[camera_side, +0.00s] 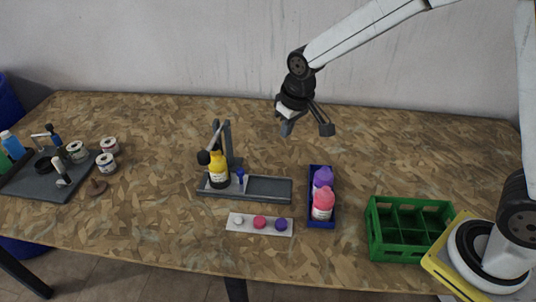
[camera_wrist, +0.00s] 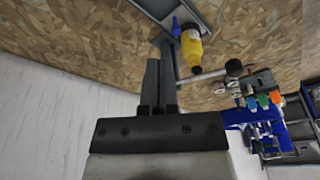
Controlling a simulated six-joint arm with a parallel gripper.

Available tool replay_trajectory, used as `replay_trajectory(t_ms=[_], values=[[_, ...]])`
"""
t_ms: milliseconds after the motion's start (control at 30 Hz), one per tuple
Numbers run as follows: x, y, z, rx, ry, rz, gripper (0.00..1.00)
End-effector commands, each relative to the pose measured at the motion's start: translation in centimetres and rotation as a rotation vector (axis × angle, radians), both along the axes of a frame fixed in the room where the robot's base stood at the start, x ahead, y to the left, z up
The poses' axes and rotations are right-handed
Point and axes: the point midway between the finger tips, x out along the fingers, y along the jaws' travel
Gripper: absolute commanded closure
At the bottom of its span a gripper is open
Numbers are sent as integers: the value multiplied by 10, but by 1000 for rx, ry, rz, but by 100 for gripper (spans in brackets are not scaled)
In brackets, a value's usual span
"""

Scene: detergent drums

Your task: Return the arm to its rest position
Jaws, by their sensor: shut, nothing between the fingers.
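My gripper (camera_side: 287,128) hangs in the air above the back of the table (camera_side: 410,150), pointing down, with nothing in it. Its fingers also show in the wrist view (camera_wrist: 160,68), close together and empty. A yellow bottle (camera_side: 218,168) stands in the grey fixture (camera_side: 268,188), to the left of and below my gripper in the side view; the bottle also shows in the wrist view (camera_wrist: 191,45). My gripper is apart from everything on the table.
A blue bin (camera_side: 311,201) holds a purple bottle (camera_side: 323,177) and a pink bottle (camera_side: 322,204). An empty green crate (camera_side: 380,239) stands at right. A white strip (camera_side: 270,231) bears three caps. Cans and a dark tray (camera_side: 32,183) are at left. The table's back right is clear.

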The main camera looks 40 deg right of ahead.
Motion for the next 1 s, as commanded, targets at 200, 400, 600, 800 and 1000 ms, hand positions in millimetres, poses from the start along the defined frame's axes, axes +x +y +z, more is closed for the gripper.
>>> replay_trajectory(t_ms=[200, 400, 600, 800, 1000], values=[[-53, -32, -7, 0, -4, -42, 100], [-103, -55, -16, -2, -9, -76, 100], [-145, -69, -26, -2, -13, -105, 100], [-164, -74, -31, -2, -14, -116, 100], [-165, -74, -31, -3, -14, -117, 100]])
